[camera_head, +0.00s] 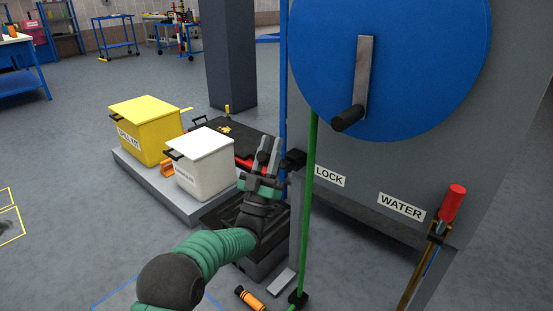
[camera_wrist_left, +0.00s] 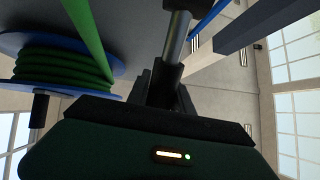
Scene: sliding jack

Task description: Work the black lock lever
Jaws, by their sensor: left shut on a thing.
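The black lock lever (camera_head: 293,160) shows in the head view as a dark piece on the grey cabinet's left edge, beside the LOCK label (camera_head: 329,177). In the left wrist view, its black grip (camera_wrist_left: 165,78) sits on a short metal rod (camera_wrist_left: 178,42). My left gripper (camera_head: 268,151) reaches up beside the cabinet's edge, its fingers pointing up. In the left wrist view, its fingers (camera_wrist_left: 166,92) are shut around the lower part of the black grip, partly hiding it. My right gripper is not in view.
A blue reel (camera_head: 395,60) with a crank is on the cabinet, and a green hose (camera_head: 309,210) hangs beside the lever. A red-handled WATER valve (camera_head: 452,205) is at right. White (camera_head: 204,165) and yellow (camera_head: 146,130) boxes stand on a low platform at left.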

